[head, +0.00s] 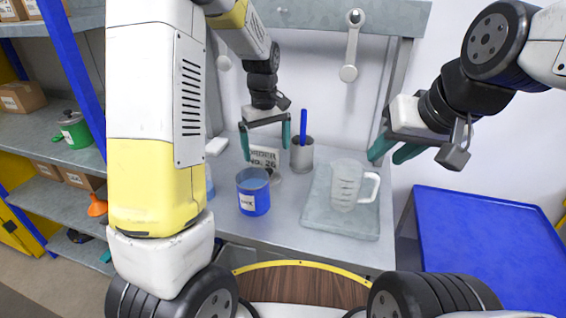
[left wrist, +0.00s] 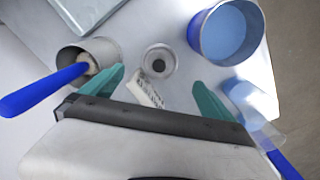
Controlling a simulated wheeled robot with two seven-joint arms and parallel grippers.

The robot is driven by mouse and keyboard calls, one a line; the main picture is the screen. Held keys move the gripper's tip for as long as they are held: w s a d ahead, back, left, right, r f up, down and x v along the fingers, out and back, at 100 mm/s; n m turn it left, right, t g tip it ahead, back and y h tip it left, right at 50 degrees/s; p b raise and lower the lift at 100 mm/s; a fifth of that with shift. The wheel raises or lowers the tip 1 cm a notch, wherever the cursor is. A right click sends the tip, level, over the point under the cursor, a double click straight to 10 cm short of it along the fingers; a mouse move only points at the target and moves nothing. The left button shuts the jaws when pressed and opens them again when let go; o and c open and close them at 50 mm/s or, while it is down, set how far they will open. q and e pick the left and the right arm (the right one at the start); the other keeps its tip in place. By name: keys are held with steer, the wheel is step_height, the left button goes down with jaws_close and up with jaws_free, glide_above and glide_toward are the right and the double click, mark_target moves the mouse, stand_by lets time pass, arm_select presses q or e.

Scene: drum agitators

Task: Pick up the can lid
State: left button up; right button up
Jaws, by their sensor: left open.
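A small round silvery piece with a dark centre, which looks like the can lid (left wrist: 160,61), lies on the bench in the left wrist view. In the head view it shows only partly, at the sign's right edge (head: 275,179). The blue can (head: 253,200) stands upright in front of it; in the left wrist view the can (left wrist: 203,45) has no lid on and shows blue contents. My left gripper (head: 266,145) is open and empty above the sign, with the lid beyond and between its fingertips in the left wrist view (left wrist: 160,85). My right gripper (head: 393,152) is open and empty, raised at the right.
The order sign (head: 264,157) stands close to the lid. A grey cup with a blue-handled tool (head: 302,158) is to its right. A clear measuring jug (head: 345,186) stands on a grey slab (head: 340,222). A blue tray surface (head: 480,240) at the right is clear.

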mark_target(269, 170)
arm_select(q)
steer(key=shift+w+d+f, duration=0.15)
steer(key=shift+w+f, duration=0.05)
steer(key=shift+f, duration=0.25)
steer(key=shift+w+d+f, duration=0.1)
steer(key=shift+w+f, duration=0.1)
steer(key=shift+f, duration=0.2)
steer(key=f, duration=0.7)
steer(key=shift+s+a+f, duration=0.15)
steer(key=shift+s, duration=0.1)
steer(key=c, duration=1.4)
